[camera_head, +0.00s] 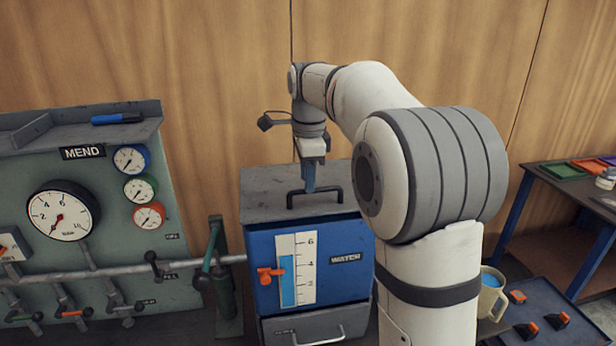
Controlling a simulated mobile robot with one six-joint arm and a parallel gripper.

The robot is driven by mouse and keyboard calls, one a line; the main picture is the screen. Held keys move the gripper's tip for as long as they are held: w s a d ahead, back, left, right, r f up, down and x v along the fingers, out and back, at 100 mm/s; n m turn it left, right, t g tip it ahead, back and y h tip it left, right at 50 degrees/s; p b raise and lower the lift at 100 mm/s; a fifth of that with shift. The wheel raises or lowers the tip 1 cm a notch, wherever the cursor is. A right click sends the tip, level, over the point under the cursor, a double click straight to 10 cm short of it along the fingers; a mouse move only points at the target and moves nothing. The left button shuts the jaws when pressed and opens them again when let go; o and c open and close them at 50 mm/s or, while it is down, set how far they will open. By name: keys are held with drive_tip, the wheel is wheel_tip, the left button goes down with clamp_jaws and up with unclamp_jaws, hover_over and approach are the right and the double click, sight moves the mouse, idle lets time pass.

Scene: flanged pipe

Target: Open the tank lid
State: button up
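The blue water tank (345,278) stands in the middle of the camera_head view, with a level gauge (297,270) and a WATER label on its front. Its grey lid (262,190) lies flat on top, looking closed. A dark bar handle (330,191) rises from the lid near its front. My gripper (309,188) points straight down from above, its fingertips at or just behind the handle. The fingers are seen edge-on, so whether they are open, shut or touching the handle cannot be told. My arm hides the tank's right side.
A green MEND panel (100,200) with gauges, pipes and valve levers stands to the left, with a blue marker (117,118) on its top ledge. A mug (492,293) and a dark tray (550,310) with orange-and-black parts are at lower right. A drawer (318,328) is under the tank.

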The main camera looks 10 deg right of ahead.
drive_tip(key=shift+f, duration=0.25)
clamp_jaws()
idle(1.3)
drive_tip(key=c, duration=0.7)
unclamp_jaws()
drive_tip(key=o, duration=0.7)
wheel_tip(320, 180, up, 8)
drive_tip(key=shift+s, duration=0.3)
